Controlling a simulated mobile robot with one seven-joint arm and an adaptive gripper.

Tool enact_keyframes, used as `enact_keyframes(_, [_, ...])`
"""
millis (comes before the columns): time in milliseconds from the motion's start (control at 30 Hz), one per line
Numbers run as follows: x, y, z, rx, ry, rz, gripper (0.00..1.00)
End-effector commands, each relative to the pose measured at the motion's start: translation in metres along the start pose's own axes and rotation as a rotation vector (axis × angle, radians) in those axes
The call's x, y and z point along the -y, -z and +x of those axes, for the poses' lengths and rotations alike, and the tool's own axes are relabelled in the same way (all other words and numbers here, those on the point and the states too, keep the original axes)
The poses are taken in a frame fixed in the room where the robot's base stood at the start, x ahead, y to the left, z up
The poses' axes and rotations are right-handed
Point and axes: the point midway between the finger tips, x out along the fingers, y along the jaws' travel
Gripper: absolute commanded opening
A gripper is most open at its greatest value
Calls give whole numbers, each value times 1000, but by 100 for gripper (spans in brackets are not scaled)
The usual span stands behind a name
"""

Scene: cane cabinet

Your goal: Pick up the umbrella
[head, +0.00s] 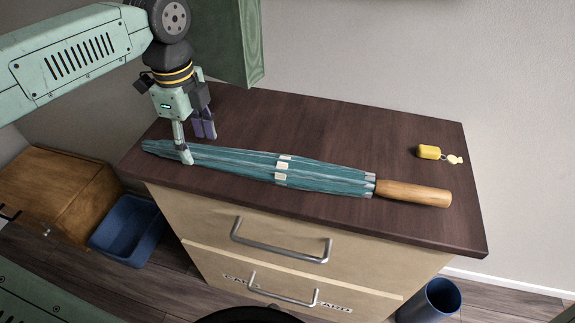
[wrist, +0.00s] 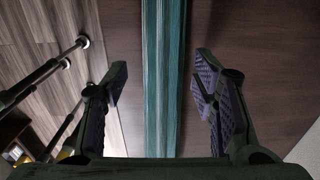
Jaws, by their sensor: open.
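A folded teal umbrella (head: 235,165) with a wooden handle (head: 412,193) lies along the front of the dark cabinet top, its tip to the left and its handle to the right. A pale strap (head: 282,169) wraps its middle. My gripper (head: 198,148) is above the left part of the umbrella, near its tip end, pointing down. It is open and empty. In the wrist view the umbrella (wrist: 165,80) runs up the picture between the two spread fingers of my gripper (wrist: 158,88), with a gap on each side. The handle is outside the wrist view.
A yellow keychain (head: 428,152) lies at the right of the dark top (head: 340,125). A green panel (head: 230,40) stands behind my gripper. Drawers with metal handles (head: 280,240) are below. A blue bin (head: 130,225) and a blue wastebasket (head: 438,298) stand on the floor.

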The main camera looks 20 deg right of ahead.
Motion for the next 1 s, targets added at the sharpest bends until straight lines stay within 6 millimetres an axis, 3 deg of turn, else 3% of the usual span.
enact_keyframes(200, [2,-1,27,-2,0,2,53])
enact_keyframes(467, [2,-1,32,0,0,1,53])
enact_keyframes(1000, [2,-1,32,0,0,1,18])
